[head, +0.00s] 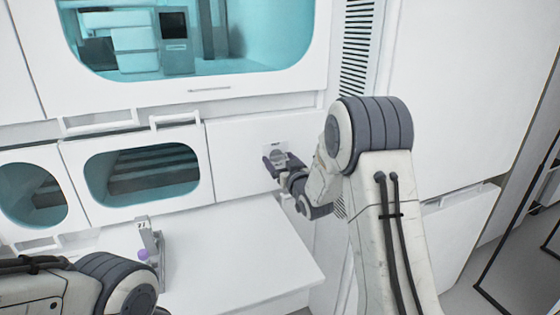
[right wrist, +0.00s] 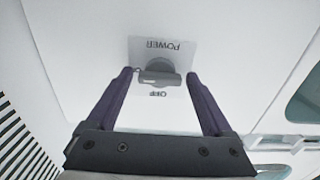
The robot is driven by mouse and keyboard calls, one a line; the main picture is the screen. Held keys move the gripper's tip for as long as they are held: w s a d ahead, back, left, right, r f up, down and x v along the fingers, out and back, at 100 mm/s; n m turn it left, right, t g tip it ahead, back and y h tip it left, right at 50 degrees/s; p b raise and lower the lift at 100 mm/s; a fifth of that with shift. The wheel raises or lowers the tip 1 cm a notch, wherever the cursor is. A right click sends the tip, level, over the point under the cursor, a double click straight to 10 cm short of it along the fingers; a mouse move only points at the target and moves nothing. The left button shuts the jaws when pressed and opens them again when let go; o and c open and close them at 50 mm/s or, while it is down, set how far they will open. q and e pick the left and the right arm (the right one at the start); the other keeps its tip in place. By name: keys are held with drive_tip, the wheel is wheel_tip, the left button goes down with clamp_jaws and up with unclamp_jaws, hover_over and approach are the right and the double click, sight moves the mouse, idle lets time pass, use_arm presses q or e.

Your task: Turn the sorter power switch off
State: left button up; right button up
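The power switch (right wrist: 160,76) is a grey rotary knob with a bar handle on a light plate on a white panel. In the right wrist view its bar lies across the picture, between the upside-down words POWER and OFF. In the head view the plate (head: 275,149) shows on the panel, with the knob mostly hidden by my gripper. My right gripper (head: 276,166) is at the switch. In the right wrist view its fingers (right wrist: 159,77) are apart, one on each side of the knob, with small gaps seeming to show. My left gripper is out of the head view.
A white table (head: 235,250) stands below the switch panel, with a small grey device (head: 150,238) and a purple ball (head: 144,255) on it. Cabinets with teal windows (head: 145,172) line the wall. My left arm is low at the left.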

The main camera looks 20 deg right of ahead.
drive_tip(key=c, duration=1)
drive_tip(key=shift+f+n+b, duration=0.15)
drive_tip(key=shift+n+b, duration=0.65)
drive_tip(key=shift+b, duration=0.1)
drive_tip(key=n+b, duration=1.4)
drive_tip(key=b, duration=0.1)
drive_tip(key=shift+f, duration=0.1)
drive_tip(key=shift+n+b, duration=1.2)
drive_tip(key=shift+r, duration=0.2)
drive_tip(key=o, duration=1.4)
